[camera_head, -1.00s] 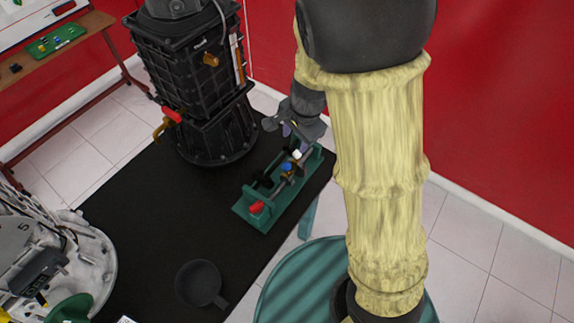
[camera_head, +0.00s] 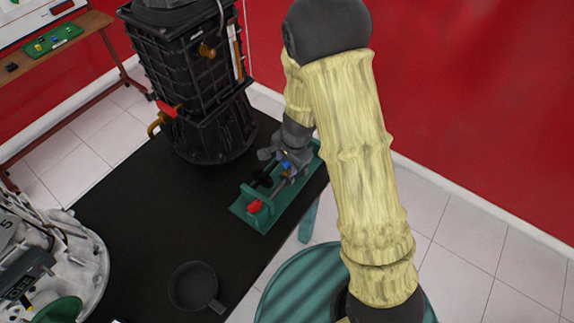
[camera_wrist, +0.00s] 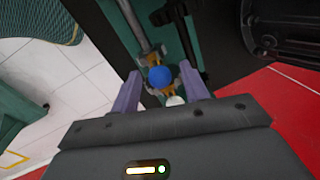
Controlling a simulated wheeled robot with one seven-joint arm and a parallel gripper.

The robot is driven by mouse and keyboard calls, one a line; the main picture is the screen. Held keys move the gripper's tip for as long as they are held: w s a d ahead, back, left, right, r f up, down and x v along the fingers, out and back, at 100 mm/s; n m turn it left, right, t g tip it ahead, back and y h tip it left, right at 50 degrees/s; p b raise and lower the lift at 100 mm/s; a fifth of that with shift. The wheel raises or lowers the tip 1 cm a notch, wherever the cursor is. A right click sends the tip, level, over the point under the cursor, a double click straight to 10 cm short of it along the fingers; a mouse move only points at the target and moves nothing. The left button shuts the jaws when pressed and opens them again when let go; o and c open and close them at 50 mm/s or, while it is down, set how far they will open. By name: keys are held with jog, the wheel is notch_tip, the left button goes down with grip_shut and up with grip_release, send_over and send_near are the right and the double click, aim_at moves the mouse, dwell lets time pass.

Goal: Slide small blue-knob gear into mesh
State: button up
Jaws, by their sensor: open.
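The green gear trainer (camera_head: 262,220) stands on the black table, with a red knob (camera_head: 254,206) at its near end. The blue knob (camera_head: 285,166) sits on a shaft farther along it. In the wrist view the blue knob (camera_wrist: 160,77) shows on a brass-coloured part, with a white knob (camera_wrist: 176,101) just behind it. My gripper (camera_wrist: 160,88) is open, with one purple finger on each side of the blue knob; I cannot tell if they touch it. In the head view my gripper (camera_head: 282,160) is over the trainer and partly hides it. The gear teeth are too small to tell.
A tall black engine housing (camera_head: 195,85) stands close behind the trainer. A black pan (camera_head: 194,285) lies at the table's front, and a white engine part (camera_head: 70,245) is at the left. The middle of the black table (camera_head: 150,220) is clear.

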jog(key=shift+a+f, duration=0.1)
jog(key=shift+f, duration=0.55)
grip_shut()
